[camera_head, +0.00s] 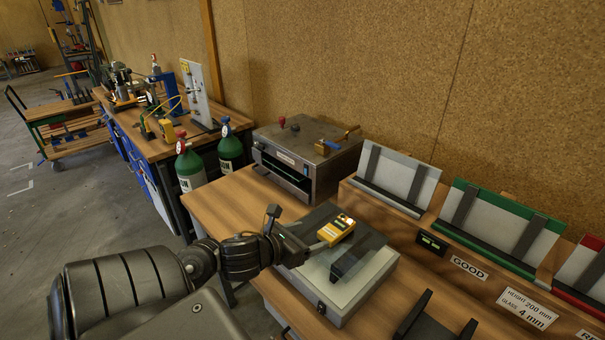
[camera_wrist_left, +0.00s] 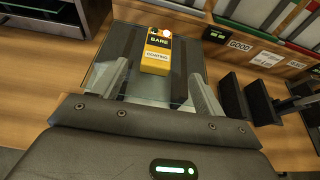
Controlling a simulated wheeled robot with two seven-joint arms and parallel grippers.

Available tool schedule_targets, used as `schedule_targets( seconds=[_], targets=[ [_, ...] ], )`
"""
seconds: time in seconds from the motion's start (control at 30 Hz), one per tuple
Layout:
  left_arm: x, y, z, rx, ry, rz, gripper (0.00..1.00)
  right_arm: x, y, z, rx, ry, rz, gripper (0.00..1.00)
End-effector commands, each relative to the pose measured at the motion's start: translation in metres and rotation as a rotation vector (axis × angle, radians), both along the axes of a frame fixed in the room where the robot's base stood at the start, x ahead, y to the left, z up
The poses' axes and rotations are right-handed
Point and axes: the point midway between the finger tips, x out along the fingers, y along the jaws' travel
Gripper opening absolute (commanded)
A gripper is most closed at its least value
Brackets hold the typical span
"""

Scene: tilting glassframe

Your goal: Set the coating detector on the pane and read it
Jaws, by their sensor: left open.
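The yellow coating detector (camera_head: 338,228) rests on the dark see-through pane (camera_head: 371,243), which lies on a pale flat box (camera_head: 350,303). In the left wrist view the detector (camera_wrist_left: 157,51) shows the word BARE on a dark face, a label reading CONTROL below it, and a lit spot on top. My left gripper (camera_wrist_left: 160,74) is open, its two fingers spread low over the near part of the pane (camera_wrist_left: 190,64). The detector stands just beyond the fingertips, between their lines, and looks ungripped. In the head view my left gripper (camera_head: 306,240) is beside the detector. My right gripper is not seen.
A wooden rack behind holds grey, green-edged (camera_head: 501,225) and red-edged panels, with a GOOD sign and a small green display (camera_head: 431,243). A metal oven-like box (camera_head: 307,156) stands at the back. A black stand (camera_head: 430,320) is at the right front. Gas cylinders stand left.

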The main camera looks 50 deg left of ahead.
Motion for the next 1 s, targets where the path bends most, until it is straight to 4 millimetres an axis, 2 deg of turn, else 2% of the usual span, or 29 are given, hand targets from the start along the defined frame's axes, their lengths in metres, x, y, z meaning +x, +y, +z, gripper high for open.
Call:
schedule_targets(
  seconds=[0.03, 0.2, 0.87, 1.0],
  targets=[
    [-0.004, 0.000, 0.005, -0.004, 0.002, 0.003, 0.71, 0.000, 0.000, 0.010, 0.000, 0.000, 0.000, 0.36],
    [-0.012, 0.000, 0.006, 0.000, 0.000, 0.003, 0.71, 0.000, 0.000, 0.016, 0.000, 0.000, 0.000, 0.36],
    [-0.013, 0.000, 0.005, -0.001, -0.001, 0.004, 0.71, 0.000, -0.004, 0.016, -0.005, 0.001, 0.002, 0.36],
    [-0.017, -0.003, -0.005, -0.117, 0.023, 0.070, 0.71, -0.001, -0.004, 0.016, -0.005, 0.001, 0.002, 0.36]
  ],
)
